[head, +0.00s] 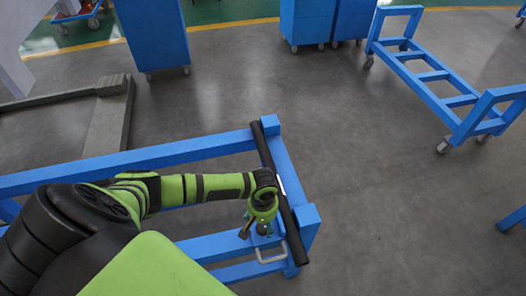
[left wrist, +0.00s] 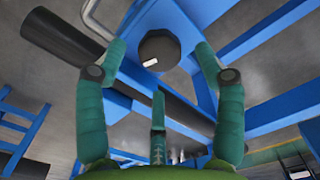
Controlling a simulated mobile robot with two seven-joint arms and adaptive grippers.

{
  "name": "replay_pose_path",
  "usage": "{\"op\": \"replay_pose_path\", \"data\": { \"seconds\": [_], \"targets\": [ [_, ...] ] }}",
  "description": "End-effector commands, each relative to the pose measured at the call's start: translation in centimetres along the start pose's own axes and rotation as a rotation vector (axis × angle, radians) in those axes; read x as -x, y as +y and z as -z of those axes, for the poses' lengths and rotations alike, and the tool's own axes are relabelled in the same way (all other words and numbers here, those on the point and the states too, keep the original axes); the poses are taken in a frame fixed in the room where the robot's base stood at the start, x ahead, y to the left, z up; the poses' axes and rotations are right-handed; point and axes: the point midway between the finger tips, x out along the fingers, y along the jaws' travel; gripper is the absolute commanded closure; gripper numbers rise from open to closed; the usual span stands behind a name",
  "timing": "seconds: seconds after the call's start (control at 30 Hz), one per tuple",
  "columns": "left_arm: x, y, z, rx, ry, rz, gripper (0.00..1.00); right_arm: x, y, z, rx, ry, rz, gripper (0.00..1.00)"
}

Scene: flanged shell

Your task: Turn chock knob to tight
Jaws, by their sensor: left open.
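The chock knob (left wrist: 160,46) is a dark, many-sided knob with a small white mark near its lower edge in the left wrist view. It sits on a blue plate of the frame. My left gripper (left wrist: 160,50) is open, with one green finger on each side of the knob and visible gaps between. In the head view my left gripper (head: 260,222) points down over the corner of the blue frame (head: 283,170), beside a black bar. It largely hides the knob there. My right gripper is not in view.
The long black bar (head: 291,222) runs along the frame's end, close to my left gripper. A grey metal handle (head: 268,256) sticks out nearby. A blue cart (head: 430,78) and blue cabinets (head: 155,35) stand farther off. Grey floor between them is clear.

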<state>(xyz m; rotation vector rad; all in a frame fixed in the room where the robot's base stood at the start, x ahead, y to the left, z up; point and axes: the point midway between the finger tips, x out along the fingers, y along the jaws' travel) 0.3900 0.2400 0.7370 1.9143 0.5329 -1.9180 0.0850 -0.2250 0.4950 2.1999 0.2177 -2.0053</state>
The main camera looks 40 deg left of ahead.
Motion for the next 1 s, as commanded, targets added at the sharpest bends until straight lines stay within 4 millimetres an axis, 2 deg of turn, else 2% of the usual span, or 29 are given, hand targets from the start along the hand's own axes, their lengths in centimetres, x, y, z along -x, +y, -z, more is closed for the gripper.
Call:
{"op": "replay_pose_path", "data": {
  "seconds": [0.1, 0.2, 0.53, 0.57, 0.6, 0.67, 0.7, 1.0],
  "targets": [
    [-1.7, 0.1, 0.0, 0.000, 0.000, 0.000, 0.31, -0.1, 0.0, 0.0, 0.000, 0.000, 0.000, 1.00],
    [-2.5, 0.1, 0.1, -0.001, 0.002, -0.001, 0.31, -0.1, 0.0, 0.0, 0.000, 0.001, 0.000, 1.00],
    [-3.0, 0.1, 0.0, -0.004, 0.003, -0.002, 0.31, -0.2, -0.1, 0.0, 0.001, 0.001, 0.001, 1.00],
    [-3.0, 0.1, 0.0, -0.003, 0.003, -0.002, 0.39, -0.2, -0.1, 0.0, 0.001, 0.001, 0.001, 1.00],
    [-3.0, 0.1, 0.0, -0.003, 0.002, -0.002, 0.55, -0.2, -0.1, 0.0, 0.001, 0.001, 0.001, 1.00],
    [-3.0, 0.1, 0.0, -0.003, 0.002, -0.001, 0.79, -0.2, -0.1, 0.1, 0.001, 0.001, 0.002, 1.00],
    [-3.0, 0.1, 0.0, -0.003, 0.002, -0.001, 0.87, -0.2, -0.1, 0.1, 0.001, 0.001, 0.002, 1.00],
    [-3.0, 0.1, 0.0, -0.015, 0.002, -0.001, 0.87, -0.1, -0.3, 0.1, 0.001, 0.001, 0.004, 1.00]
  ]
}}
